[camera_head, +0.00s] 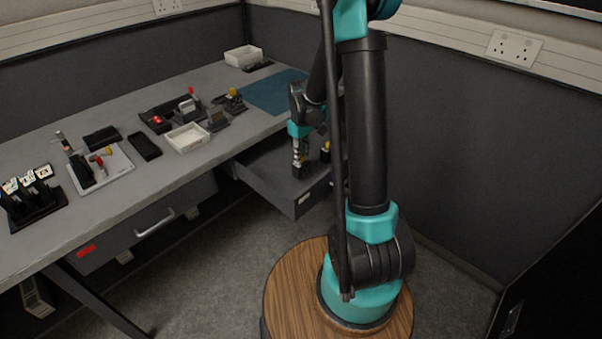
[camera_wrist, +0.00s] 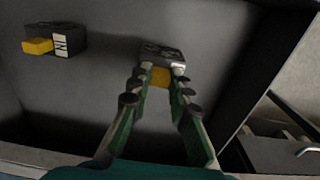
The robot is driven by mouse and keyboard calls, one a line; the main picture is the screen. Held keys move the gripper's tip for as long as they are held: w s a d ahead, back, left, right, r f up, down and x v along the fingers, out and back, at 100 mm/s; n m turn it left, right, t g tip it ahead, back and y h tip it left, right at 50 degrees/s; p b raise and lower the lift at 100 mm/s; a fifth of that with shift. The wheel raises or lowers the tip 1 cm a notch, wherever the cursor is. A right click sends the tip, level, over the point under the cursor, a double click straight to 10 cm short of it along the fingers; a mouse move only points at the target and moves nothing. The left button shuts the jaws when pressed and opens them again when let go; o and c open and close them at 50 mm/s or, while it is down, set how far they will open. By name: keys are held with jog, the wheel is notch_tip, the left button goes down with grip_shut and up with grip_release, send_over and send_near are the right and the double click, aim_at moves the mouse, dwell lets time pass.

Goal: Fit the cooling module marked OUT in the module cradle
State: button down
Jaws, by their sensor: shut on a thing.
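My gripper (camera_head: 301,165) reaches down into an open grey drawer (camera_head: 268,182) at the bench's right end. In the wrist view my gripper (camera_wrist: 161,72) is shut on the yellow tab of a dark cooling module (camera_wrist: 163,52); this module lies at or near the drawer floor, and I cannot tell whether it is lifted. Its marking is not readable. A second dark module (camera_wrist: 70,41) with a yellow tab and a white label lies to the left in the wrist view; its label seems to read IN. I cannot tell which bench fixture is the module cradle.
The drawer walls surround my gripper closely. On the grey bench (camera_head: 60,145) stand a white tray (camera_head: 187,138), a dark tray (camera_head: 144,146), a card rack (camera_head: 36,214) and several small fixtures. A blue mat (camera_head: 274,93) towards the back is clear. A closed drawer has a handle (camera_head: 155,224).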

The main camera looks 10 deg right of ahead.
jog(key=shift+r, duration=1.3)
jog(key=shift+r, duration=0.1)
jog(key=shift+r, duration=1.9)
